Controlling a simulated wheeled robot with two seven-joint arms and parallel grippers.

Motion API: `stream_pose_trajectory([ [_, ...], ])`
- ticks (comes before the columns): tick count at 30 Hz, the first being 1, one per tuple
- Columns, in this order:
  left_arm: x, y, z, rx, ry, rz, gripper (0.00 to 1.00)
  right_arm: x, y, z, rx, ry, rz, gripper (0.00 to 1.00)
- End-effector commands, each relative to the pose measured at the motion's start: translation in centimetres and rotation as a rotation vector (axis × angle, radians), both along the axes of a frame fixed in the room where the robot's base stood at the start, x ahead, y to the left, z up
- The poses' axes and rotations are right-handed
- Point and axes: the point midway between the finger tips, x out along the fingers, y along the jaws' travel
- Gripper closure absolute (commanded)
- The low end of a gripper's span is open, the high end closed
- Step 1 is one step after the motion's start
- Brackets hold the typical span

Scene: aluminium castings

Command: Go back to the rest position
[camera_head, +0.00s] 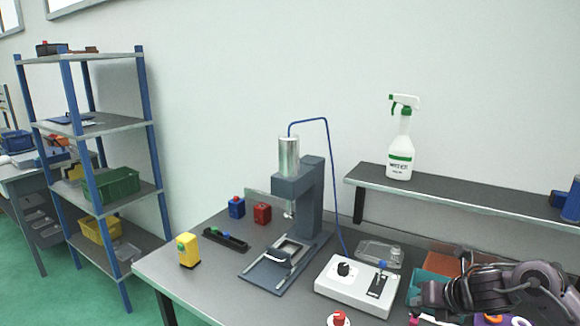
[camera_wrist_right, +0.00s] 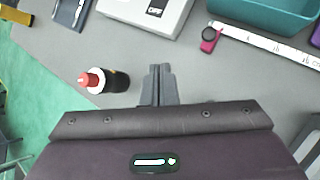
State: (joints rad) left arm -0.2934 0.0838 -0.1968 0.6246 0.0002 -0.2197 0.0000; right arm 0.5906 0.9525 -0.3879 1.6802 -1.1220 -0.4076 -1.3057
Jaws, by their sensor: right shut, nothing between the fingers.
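My right gripper (camera_head: 428,294) is in the lower right of the head view, above the bench front near the white control box. In the right wrist view its two grey fingers (camera_wrist_right: 158,84) are together, with nothing between them. A dark bottle with a red cap (camera_wrist_right: 104,80) stands left of the fingers, apart from them. My left gripper is not in view.
A press (camera_head: 312,205) and a white control box (camera_head: 357,285) stand on the bench (camera_head: 200,293). A spray bottle (camera_head: 401,145) is on the raised shelf. A teal bin (camera_wrist_right: 265,12) and a white ruler-like strip (camera_wrist_right: 268,42) lie close by.

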Motion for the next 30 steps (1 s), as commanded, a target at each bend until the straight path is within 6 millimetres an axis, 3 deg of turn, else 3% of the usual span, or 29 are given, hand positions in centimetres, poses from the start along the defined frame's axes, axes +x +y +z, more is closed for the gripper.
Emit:
stream_pose_trajectory([
  [1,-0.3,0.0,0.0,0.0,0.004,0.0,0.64,-0.4,2.0,-1.3,0.046,0.004,-0.039,1.0],
  [7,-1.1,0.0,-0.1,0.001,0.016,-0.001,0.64,-3.1,10.0,-5.2,0.342,0.032,-0.367,1.0],
  [9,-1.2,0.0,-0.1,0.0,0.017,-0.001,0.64,-5.1,12.3,-6.1,0.497,0.068,-0.556,1.0],
  [12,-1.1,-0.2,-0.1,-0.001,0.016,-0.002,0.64,-8.5,13.8,-7.0,0.717,0.142,-0.875,1.0],
  [18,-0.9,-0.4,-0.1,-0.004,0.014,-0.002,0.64,-15.1,13.3,-8.3,1.026,0.293,-1.469,1.0],
  [30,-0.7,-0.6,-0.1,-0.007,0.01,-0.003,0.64,-25.1,11.0,-9.7,1.246,0.456,-2.251,1.0],
])
